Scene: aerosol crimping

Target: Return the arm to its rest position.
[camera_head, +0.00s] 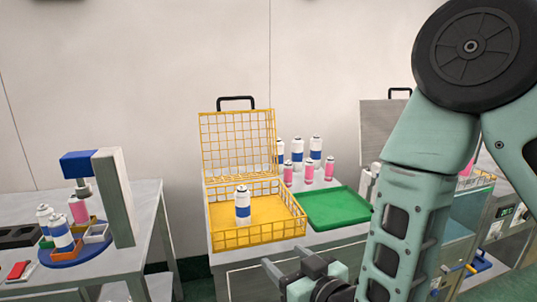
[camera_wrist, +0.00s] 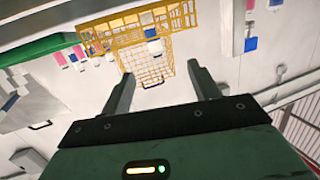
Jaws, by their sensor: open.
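My gripper (camera_head: 292,268) is open and empty in the head view, in front of the table's front edge and below the yellow wire basket. In the wrist view my gripper (camera_wrist: 162,82) shows two spread fingers with nothing between them that they touch. My green arm covers the right part of the head view. The yellow wire basket (camera_head: 285,232) stands with its lid up on the middle table, and one white can with a blue band (camera_head: 243,207) stands upright inside it. The basket also shows in the wrist view (camera_wrist: 118,40).
A green tray (camera_head: 338,212) lies right of the basket. Several white-and-blue and pink cans (camera_head: 309,172) stand behind it. On the left table, a blue-topped machine (camera_head: 112,195) stands by a round blue turntable (camera_head: 68,257) carrying cans. Floor shows between the tables.

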